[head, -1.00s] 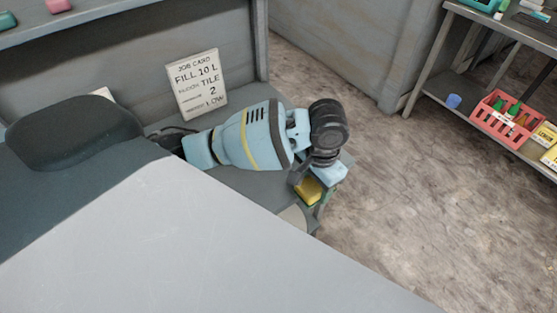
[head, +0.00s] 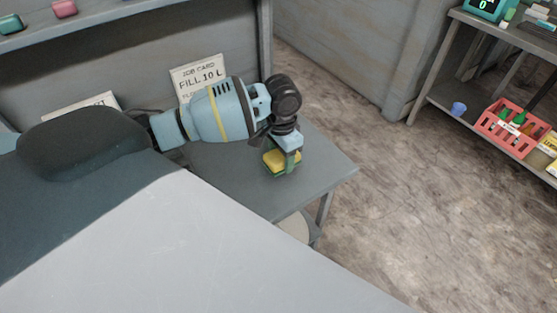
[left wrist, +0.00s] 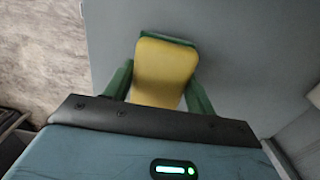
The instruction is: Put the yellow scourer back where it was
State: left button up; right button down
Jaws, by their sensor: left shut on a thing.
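The yellow scourer (head: 279,160), yellow on top with a green layer, is between the fingers of my left gripper (head: 284,160). In the left wrist view the scourer (left wrist: 163,72) shows its yellow face, with one green finger on each side; my left gripper (left wrist: 160,92) is shut on it. It is over the grey table (head: 315,172), close to the surface; I cannot tell whether it touches. My right gripper is not in view.
A job card (head: 200,82) stands at the back of the table, partly behind my left arm. A shelf (head: 140,28) runs above it. The table's right part is clear.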

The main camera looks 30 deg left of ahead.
aim_at(278, 160)
pick_arm(q)
jog(key=shift+w+a, duration=0.15)
jog(key=shift+a, duration=0.2)
jog(key=f, duration=0.3)
jog(key=shift+w+a, duration=0.1)
jog(key=shift+a, duration=0.25)
jog(key=shift+f, duration=0.3)
jog(key=shift+f, duration=0.1)
jog(key=o, duration=1)
jog(key=shift+c, duration=0.2)
